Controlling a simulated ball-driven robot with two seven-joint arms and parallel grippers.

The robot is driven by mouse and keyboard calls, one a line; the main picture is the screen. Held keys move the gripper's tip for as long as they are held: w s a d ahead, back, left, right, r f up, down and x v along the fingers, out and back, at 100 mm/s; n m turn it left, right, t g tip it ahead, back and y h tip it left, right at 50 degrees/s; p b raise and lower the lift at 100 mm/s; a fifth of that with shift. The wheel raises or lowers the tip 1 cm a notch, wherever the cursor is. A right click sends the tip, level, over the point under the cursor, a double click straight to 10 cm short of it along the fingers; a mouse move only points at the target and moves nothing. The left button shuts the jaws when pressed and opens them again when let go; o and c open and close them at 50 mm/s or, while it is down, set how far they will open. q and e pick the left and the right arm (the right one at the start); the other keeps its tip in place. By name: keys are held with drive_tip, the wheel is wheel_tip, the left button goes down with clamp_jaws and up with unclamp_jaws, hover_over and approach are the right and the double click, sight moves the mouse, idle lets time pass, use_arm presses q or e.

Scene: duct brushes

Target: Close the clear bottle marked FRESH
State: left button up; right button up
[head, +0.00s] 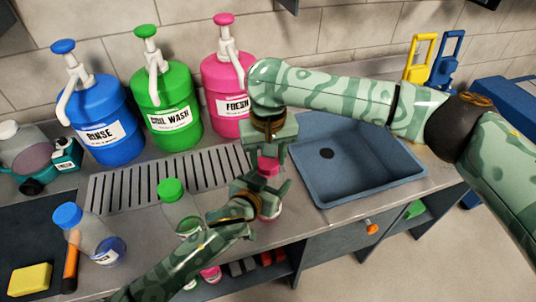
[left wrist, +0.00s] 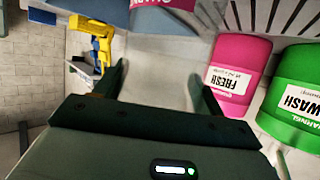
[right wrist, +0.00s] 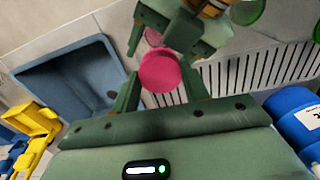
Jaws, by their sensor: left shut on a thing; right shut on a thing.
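My right gripper (head: 269,160) points down and is shut on a pink cap (head: 268,168), which also shows between its fingers in the right wrist view (right wrist: 160,71). My left gripper (head: 262,190) comes in from below and is shut on a clear bottle (head: 271,211). In the left wrist view the see-through bottle (left wrist: 163,65) fills the space between the fingers. The cap is over the bottle's top, close to the left fingers. Whether cap and bottle neck touch is hidden. The bottle's mark cannot be read.
A pink FRESH pump jug (head: 224,92), a green wash jug (head: 166,100) and a blue RINSE jug (head: 100,120) stand behind. A green-capped bottle (head: 180,208) and blue-capped bottle (head: 92,235) stand at left. A sink (head: 350,165) lies right of the grippers.

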drive_tip(key=m, duration=0.5)
drive_tip(key=shift+r, duration=0.1)
drive_tip(key=m, duration=1)
drive_tip(key=o, duration=1)
drive_tip(key=shift+c, duration=0.2)
drive_tip(key=shift+r, duration=2.2)
